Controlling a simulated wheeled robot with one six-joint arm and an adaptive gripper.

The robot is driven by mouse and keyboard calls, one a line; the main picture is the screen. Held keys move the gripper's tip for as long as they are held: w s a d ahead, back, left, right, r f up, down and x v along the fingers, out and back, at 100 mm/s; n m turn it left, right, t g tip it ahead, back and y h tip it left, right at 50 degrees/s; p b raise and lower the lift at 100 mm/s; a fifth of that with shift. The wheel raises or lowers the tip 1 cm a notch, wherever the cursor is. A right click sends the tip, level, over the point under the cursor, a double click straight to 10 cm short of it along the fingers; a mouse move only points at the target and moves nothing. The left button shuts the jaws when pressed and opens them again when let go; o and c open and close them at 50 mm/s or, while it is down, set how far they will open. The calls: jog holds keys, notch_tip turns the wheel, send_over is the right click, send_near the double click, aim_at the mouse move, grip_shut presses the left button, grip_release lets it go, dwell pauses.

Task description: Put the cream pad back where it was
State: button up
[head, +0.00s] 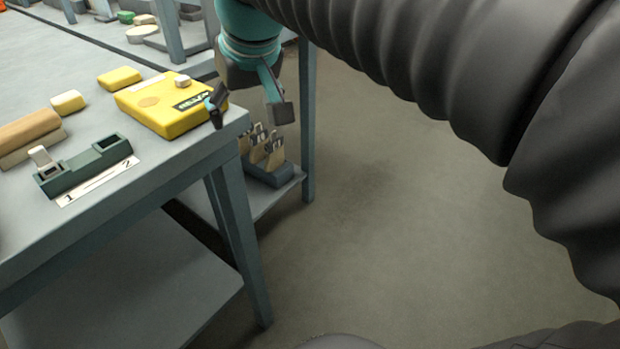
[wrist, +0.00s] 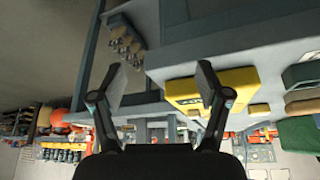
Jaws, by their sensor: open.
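A green holder (head: 85,170) with two slots stands on the table, its label reading 1 and 2. I cannot tell which cream piece is the pad. My gripper (head: 248,105) is open and empty over the table's right edge, beside the set. The wrist view shows its spread fingers (wrist: 160,88) and the yellow set (wrist: 228,84).
A dark rack with labelled tags (head: 266,160) stands on a lower shelf behind the corner. Open floor (head: 400,240) lies to the right.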

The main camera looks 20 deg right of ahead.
jog(key=s+d+f+m, duration=0.1)
jog(key=s+d+f, duration=0.3)
jog(key=s+f, duration=0.2)
jog(key=s+d+f+m+h, duration=0.1)
jog(key=s+d+f, duration=0.2)
jog(key=s+f, duration=0.4)
jog(key=shift+d+f, duration=0.35)
jog(key=shift+f, duration=1.15)
